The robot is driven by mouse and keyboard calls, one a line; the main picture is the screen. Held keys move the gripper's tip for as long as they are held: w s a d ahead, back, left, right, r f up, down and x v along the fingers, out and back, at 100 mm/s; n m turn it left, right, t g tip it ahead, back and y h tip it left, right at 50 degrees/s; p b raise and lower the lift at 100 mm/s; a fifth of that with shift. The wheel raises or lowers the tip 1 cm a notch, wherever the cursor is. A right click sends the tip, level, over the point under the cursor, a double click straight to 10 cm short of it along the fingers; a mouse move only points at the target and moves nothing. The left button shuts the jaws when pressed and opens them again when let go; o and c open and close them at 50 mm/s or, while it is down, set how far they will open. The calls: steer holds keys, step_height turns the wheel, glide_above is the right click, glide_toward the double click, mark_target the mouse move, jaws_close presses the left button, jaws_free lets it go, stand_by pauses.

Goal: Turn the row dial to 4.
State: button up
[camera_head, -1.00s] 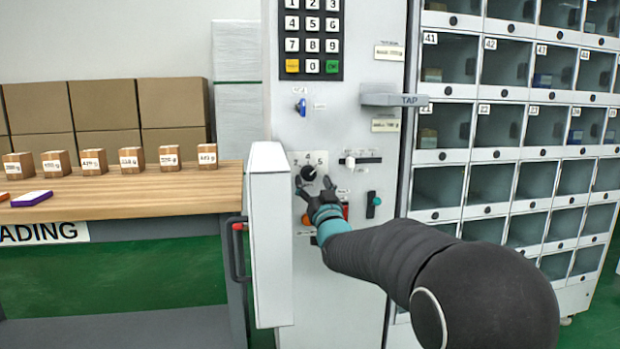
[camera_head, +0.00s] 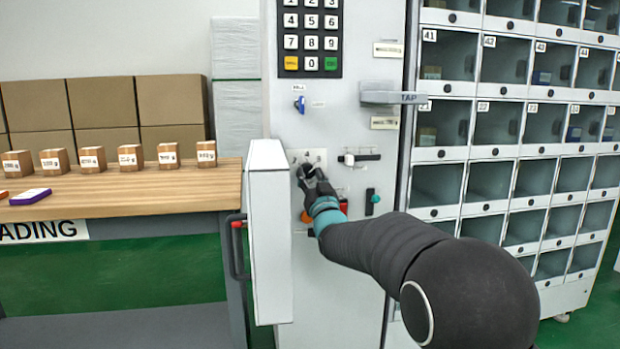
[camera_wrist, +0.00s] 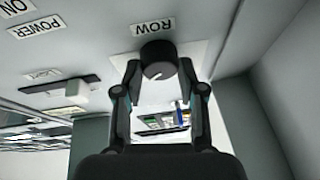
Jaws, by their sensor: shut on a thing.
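The row dial is a round black knob (camera_wrist: 158,60) beneath a ROW label (camera_wrist: 153,27) in the wrist view. In the head view the dial (camera_head: 306,169) sits on a pale number plate (camera_head: 320,156), largely hidden by my gripper (camera_head: 310,174). My gripper also shows in the wrist view (camera_wrist: 160,69), with one finger on each side of the knob, shut on it. A faint pale mark shows on the knob's face, but I cannot tell which number it points to. Most plate numbers are covered or too small to read.
A slider with a black bar (camera_head: 362,157) is right of the dial. A green-blue switch (camera_head: 372,201) and an orange button (camera_head: 306,217) are lower. A keypad (camera_head: 311,38) is above. A white open door (camera_head: 268,232) juts out left; glass-fronted lockers (camera_head: 490,125) stand right.

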steer(key=shift+f+n+b, duration=0.1)
steer(key=shift+n+b, duration=0.3)
steer(key=shift+n+y+b, duration=0.6)
steer(key=shift+n+b, duration=0.05)
steer(key=shift+n, duration=0.15)
steer(key=n, duration=0.1)
steer(key=n+g+y+b, duration=0.1)
steer(key=n, duration=0.1)
steer(key=shift+d+n+g+y, duration=0.1)
steer(key=shift+n+g+y, duration=0.2)
steer(key=n, duration=0.1)
steer(key=n+g+y, duration=0.1)
steer(key=n, duration=0.1)
steer(key=shift+r, duration=0.3)
steer(key=shift+d+n+g+y+p, duration=0.2)
steer(key=shift+n+g, duration=0.25)
steer(key=shift+n, duration=0.55)
steer(key=shift+a+n+g+y+p, duration=0.1)
steer(key=shift+n+g+p, duration=0.3)
steer(key=shift+n, duration=0.6)
steer(key=o, duration=1.1)
steer(key=shift+o, duration=0.2)
